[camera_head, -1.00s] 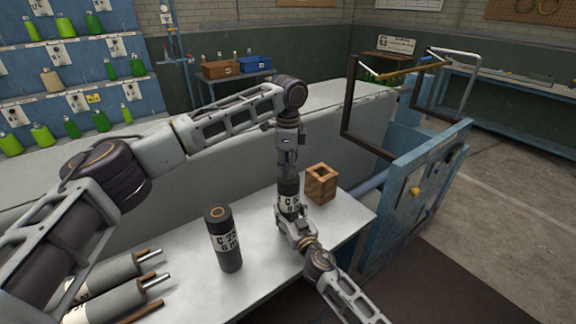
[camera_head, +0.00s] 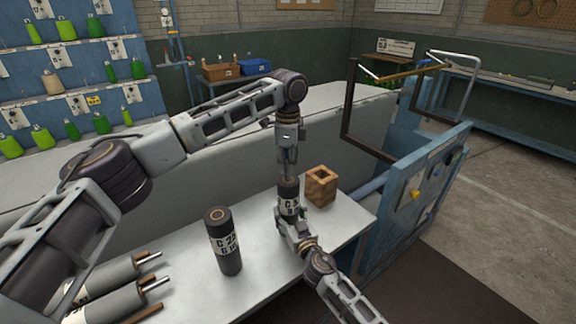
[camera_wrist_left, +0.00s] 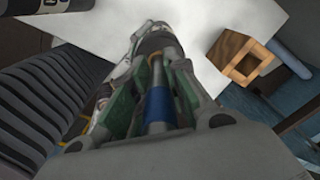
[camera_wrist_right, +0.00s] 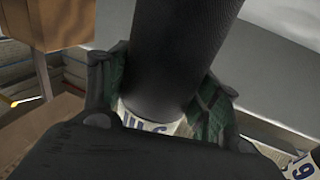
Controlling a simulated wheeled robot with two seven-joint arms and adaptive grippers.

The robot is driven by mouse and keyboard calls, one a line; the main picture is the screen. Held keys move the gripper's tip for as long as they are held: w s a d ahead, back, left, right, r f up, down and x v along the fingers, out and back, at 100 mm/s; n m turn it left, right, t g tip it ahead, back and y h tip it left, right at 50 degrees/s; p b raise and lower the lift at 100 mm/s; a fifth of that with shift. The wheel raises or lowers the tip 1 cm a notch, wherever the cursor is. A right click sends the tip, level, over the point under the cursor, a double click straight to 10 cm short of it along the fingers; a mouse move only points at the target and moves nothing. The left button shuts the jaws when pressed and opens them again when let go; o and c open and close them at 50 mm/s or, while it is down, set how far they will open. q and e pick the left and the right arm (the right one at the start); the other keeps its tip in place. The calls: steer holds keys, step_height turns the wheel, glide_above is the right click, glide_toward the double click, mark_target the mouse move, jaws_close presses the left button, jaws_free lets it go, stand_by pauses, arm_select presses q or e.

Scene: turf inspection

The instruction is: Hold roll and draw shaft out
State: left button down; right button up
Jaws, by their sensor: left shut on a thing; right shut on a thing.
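The held roll (camera_head: 290,192) is dark with a white label. It stands upright near the right end of the white table (camera_head: 263,280). My right gripper (camera_head: 289,222) is shut around its label area, and its green pads press the roll (camera_wrist_right: 185,50) in the right wrist view. My left gripper (camera_head: 288,160) is above the roll, pointing down. In the left wrist view its green-padded fingers are shut on a metal shaft (camera_wrist_left: 159,105) with a blue band. The shaft runs down to the roll's top; how much is still inside is hidden.
A second dark labelled roll (camera_head: 223,241) stands to the left. Grey rolls with shafts (camera_head: 112,275) lie at the table's left end. A hollow wooden block (camera_head: 320,186) stands just behind right of the held roll. A blue frame (camera_head: 425,190) stands at the right.

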arm_select(q)
step_height(320, 180, up, 24)
stand_by(5.7)
arm_select(e)
steer(key=o, duration=1.6)
steer(key=shift+s, duration=0.1)
